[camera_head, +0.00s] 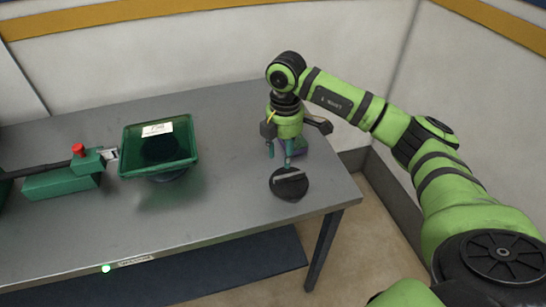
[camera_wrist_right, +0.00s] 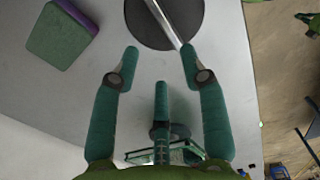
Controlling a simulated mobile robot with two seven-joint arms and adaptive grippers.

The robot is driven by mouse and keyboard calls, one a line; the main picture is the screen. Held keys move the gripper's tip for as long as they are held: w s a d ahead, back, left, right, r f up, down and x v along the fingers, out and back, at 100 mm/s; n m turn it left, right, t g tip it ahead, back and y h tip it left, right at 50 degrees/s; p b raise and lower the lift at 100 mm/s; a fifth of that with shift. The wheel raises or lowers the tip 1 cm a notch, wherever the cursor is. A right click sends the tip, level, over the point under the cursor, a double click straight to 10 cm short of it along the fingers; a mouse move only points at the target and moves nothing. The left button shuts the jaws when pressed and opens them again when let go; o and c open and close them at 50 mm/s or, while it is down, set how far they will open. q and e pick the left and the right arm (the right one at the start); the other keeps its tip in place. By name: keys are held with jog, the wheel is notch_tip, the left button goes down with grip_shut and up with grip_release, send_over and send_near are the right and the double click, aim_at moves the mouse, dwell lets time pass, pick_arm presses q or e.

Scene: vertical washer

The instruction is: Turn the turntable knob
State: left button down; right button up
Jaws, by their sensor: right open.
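The turntable knob is a dark round disc (camera_head: 291,190) with a raised silver bar (camera_head: 289,177) across it, lying on the grey table near its right end. In the right wrist view the disc (camera_wrist_right: 150,28) and its bar (camera_wrist_right: 168,22) are at the top, partly cut off by the frame edge. My right gripper (camera_head: 279,155) points down above the table, just behind the disc. In the wrist view my right gripper (camera_wrist_right: 159,58) has its green fingers spread with nothing between them; the fingertips appear apart from the bar. My left gripper is not in view.
A green and purple block (camera_wrist_right: 62,36) lies beside the gripper. A green tray (camera_head: 128,160) stands mid-table, with a green device (camera_head: 60,182) with a red knob (camera_head: 78,150) to its left. Free tabletop (camera_head: 228,200) lies between tray and disc. A wall stands behind.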

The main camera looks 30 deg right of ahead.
aim_at(285, 172)
jog(key=f, duration=0.1)
jog(key=s+f+p, duration=0.1)
jog(key=f, duration=0.2)
jog(key=shift+s+p, duration=0.35)
jog(key=shift+p, duration=0.05)
jog(key=shift+w+f, duration=0.2)
jog(key=shift+f, duration=1)
jog(key=c, duration=0.7)
grip_shut()
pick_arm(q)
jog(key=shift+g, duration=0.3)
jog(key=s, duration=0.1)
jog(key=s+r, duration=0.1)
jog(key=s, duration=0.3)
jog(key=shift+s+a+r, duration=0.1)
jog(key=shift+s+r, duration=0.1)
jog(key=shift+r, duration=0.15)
pick_arm(e)
jog(key=shift+n, duration=0.3)
